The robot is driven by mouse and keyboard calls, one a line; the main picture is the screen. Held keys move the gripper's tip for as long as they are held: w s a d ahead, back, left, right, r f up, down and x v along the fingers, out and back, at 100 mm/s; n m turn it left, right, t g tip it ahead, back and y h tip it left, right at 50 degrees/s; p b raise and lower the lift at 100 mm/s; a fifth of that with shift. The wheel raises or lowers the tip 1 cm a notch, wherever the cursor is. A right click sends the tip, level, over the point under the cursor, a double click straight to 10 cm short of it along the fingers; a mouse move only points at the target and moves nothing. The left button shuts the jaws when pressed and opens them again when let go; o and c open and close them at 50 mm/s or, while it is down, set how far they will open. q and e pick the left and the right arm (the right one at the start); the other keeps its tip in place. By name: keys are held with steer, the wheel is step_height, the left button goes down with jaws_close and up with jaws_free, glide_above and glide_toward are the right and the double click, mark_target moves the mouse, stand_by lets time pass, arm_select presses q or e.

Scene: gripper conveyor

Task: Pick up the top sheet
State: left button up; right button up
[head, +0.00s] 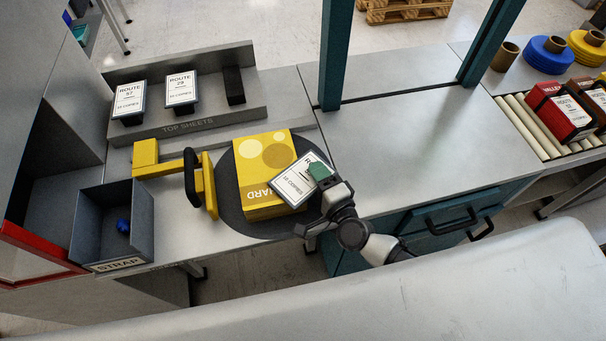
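A white top sheet (292,184) with a dark border, reading "ROUTE" and "18 COPIES", is over the right part of a yellow bundle (258,158), turned at an angle and overhanging its right side. My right gripper (321,172), with a green fingertip, is shut on the sheet's right edge. The finger covers part of the print, and the lower finger is hidden. I cannot tell whether the sheet touches the bundle. The bundle lies on a dark round turntable (230,205). My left gripper is not in view.
The "TOP SHEETS" rack (205,122) holds two sheets, Route 57 (129,99) and Route 29 (181,90), and an empty black stand (235,85). A yellow tool with a black handle (205,185) stands left of the bundle. A STRAP bin (100,215) is further left. A teal frame (335,50) rises behind.

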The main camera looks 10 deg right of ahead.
steer(key=shift+s, duration=0.1)
steer(key=shift+c, duration=0.3)
jaws_close()
steer(key=shift+r, duration=0.1)
